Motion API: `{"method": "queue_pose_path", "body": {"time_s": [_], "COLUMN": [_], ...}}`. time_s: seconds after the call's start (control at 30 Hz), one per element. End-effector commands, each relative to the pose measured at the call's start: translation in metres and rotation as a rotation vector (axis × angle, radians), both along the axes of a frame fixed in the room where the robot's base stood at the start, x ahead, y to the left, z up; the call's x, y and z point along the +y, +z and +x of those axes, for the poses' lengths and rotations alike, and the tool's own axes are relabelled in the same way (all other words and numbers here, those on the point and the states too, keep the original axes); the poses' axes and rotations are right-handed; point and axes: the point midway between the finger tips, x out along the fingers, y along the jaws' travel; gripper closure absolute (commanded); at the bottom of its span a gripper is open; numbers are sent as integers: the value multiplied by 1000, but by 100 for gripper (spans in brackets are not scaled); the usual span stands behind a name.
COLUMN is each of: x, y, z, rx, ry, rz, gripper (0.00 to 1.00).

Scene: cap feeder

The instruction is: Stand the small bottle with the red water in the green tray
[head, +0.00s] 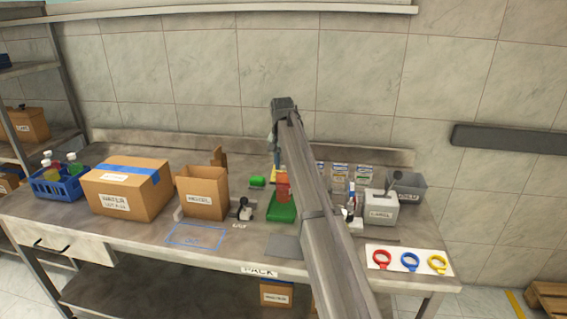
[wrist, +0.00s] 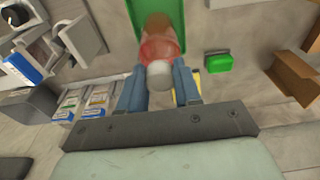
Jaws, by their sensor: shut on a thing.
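The small bottle with red water (wrist: 157,47) is between the blue-grey fingers of my gripper (wrist: 158,76) in the wrist view, with its white cap toward the camera. My gripper is shut on it near the cap. The green tray (wrist: 180,10) lies beyond the bottle, partly hidden by it. In the head view the red bottle (head: 282,188) looks upright over the green tray (head: 282,212), just left of my arm. I cannot tell whether its base touches the tray. My arm hides most of the gripper there.
A small green block (head: 257,181) lies behind the tray. An open cardboard box (head: 203,190), a larger taped box (head: 127,188) and a blue crate of bottles (head: 62,181) stand left.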

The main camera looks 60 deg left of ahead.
Motion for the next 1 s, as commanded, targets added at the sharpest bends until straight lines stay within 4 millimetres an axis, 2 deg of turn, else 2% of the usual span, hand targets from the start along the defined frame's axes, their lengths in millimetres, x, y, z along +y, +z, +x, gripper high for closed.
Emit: {"method": "queue_pose_path", "body": {"time_s": [0.63,1.0], "x": [0,0], "y": [-8,-23], "z": [0,0], "rx": [0,0], "ry": [0,0], "rz": [0,0], "gripper": [100,100]}}
